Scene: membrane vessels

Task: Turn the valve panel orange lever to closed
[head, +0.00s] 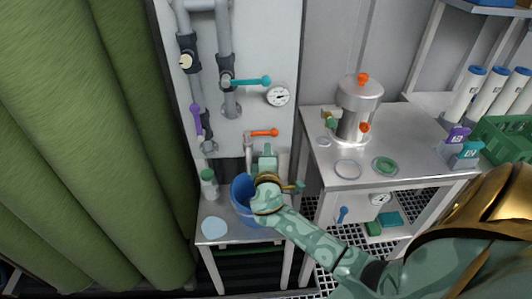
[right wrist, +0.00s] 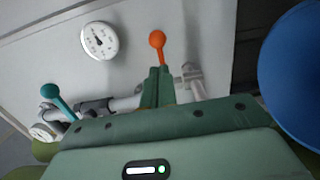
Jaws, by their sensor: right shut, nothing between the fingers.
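The orange lever (head: 264,132) is on the lower valve of the panel. In the head view it points right, across its vertical grey pipe. My right gripper (head: 267,153) is just below the lever in that view, with its fingers shut and empty. In the right wrist view the orange knob (right wrist: 157,40) shows just beyond the shut fingertips (right wrist: 157,73). The fingers hide part of the lever's stem, and I cannot tell whether they touch it. My left gripper is not in view.
A teal lever (head: 255,81), a purple lever (head: 196,120) and a gauge (head: 278,96) are on the same panel (head: 270,40). A blue bucket (head: 238,189) stands beside my right gripper. A metal vessel (head: 358,108) stands on the bench (head: 415,150) at right.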

